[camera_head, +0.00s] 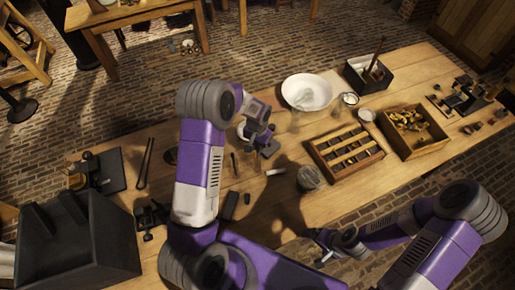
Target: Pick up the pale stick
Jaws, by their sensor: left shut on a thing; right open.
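A short pale stick (276,172) lies on the wooden table, a little left of the glass jar (309,177). My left gripper (262,143) is above and behind the stick in the picture, apart from it. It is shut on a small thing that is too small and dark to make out. My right gripper (325,243) is open and empty, low at the table's front edge, to the right of and nearer than the stick.
A slotted wooden tray (318,150), a wooden box (432,149) of brass-coloured parts and a white bowl (306,91) stand to the right. A black box (352,74) is behind. Dark blocks (230,206) lie left of the stick. Bare table lies around the stick.

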